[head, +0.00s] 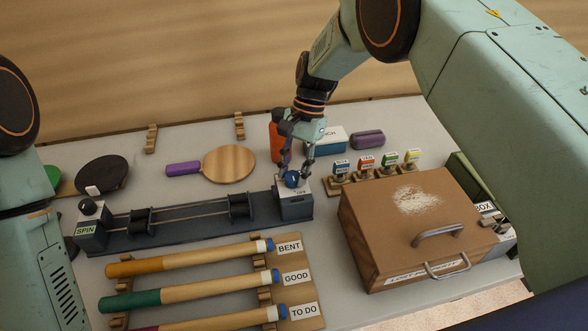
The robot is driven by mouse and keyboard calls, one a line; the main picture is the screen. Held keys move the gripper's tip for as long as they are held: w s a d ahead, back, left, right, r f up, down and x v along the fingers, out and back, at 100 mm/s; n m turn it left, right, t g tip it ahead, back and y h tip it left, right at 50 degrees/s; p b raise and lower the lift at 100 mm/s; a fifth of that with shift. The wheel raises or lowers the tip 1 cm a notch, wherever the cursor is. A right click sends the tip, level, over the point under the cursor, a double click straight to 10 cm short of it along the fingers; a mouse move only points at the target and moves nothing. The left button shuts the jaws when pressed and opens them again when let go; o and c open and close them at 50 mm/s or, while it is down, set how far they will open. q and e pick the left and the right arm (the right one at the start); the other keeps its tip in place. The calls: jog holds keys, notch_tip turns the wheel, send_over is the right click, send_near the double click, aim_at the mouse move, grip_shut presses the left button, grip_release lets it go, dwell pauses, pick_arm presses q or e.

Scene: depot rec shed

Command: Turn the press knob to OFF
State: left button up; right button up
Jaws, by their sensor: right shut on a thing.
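A dark blue-grey press (185,233) lies across the middle of the table, with two rods between its end blocks. A blue knob (291,180) sits on top of the block at its right end. A white label is on that block, its lettering too small to read surely. My right gripper (293,173) comes down from above and is shut on the blue knob, its fingers partly hiding it.
A brown case (375,235) with a handle stands right of the press. Cues lie on a rack marked BENT, GOOD and TO DO in front.

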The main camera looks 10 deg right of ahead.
jog(key=o, duration=1.2)
jog(key=shift+c, duration=0.2)
jog(key=v, duration=1.2)
jog(key=shift+d, duration=0.1)
